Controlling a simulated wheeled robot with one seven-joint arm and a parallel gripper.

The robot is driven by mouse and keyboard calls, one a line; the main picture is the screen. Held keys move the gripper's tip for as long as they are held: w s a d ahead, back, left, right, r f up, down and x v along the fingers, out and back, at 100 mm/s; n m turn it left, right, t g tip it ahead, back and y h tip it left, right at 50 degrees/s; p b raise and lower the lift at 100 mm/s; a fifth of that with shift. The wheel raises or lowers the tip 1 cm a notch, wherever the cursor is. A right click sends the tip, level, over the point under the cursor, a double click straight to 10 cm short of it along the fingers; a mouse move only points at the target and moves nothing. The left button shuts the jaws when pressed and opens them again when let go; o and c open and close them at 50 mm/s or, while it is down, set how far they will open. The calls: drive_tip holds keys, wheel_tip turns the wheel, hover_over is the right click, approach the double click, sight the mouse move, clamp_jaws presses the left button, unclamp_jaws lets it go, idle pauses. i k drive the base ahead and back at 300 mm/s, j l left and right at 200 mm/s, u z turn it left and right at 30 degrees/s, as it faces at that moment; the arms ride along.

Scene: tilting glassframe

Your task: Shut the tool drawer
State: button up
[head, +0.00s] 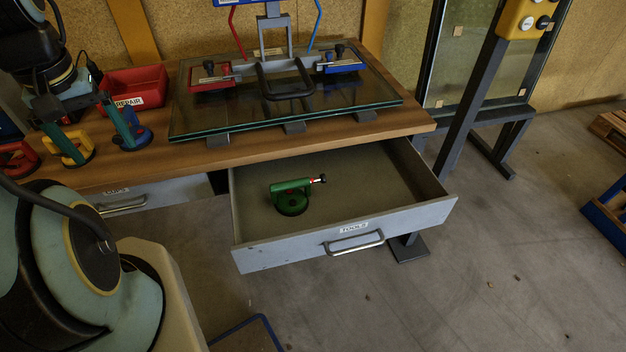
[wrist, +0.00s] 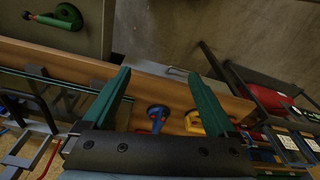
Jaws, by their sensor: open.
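The tool drawer (head: 280,254) is pulled well out from under the right part of the workbench in the head view. It has a grey front with a TOOLS label and a metal bar handle (head: 354,243). A green suction lifter (head: 291,198) lies inside it. In the wrist view, part of the drawer's inside shows at the top left with the green lifter (wrist: 68,17); its handle is not in that view. My gripper (wrist: 160,73) is open and empty, its two green fingers apart. It is over the bench's left part, away from the drawer handle.
The wooden bench (head: 200,157) carries a glass pane (head: 370,112) in a fixture, a red REPAIR bin (head: 135,88), and blue (wrist: 157,113) and yellow (wrist: 194,122) suction lifters near my gripper. A shut drawer (head: 150,193) is at left.

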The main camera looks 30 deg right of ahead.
sight(373, 193)
drive_tip(key=z, duration=1.3)
drive_tip(key=k+j+z, duration=0.1)
drive_tip(key=k+z, duration=0.7)
drive_tip(key=j+u, duration=0.2)
drive_tip(key=u, duration=0.2)
drive_tip(key=i+j+u, duration=0.15)
drive_tip(key=u, duration=0.2)
drive_tip(key=i+j+u, duration=0.1)
drive_tip(key=u, duration=0.3)
